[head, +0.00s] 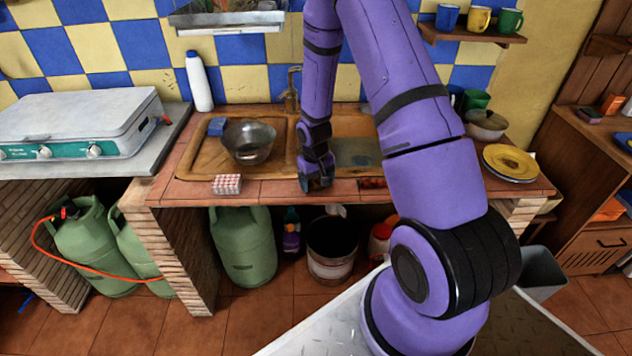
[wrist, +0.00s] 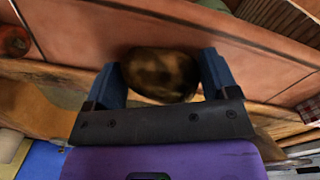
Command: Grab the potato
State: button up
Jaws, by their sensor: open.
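The potato (wrist: 160,76) is a brownish, dark-mottled lump on the counter's terracotta tiles, seen in the wrist view. My gripper (wrist: 161,78) is open, with one blue finger on each side of the potato. The left finger is close to the potato, and the right one is also near; whether either touches it I cannot tell. In the head view my gripper (head: 317,182) points down at the counter's front strip, in front of the sink, and hides the potato there.
The sink (head: 352,152) is behind my gripper. A reddish round thing (wrist: 14,40) is at the wrist view's left edge. Yellow plates (head: 511,161) are at right.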

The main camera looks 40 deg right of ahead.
jog(key=shift+f, duration=0.1)
jog(key=c, duration=0.6)
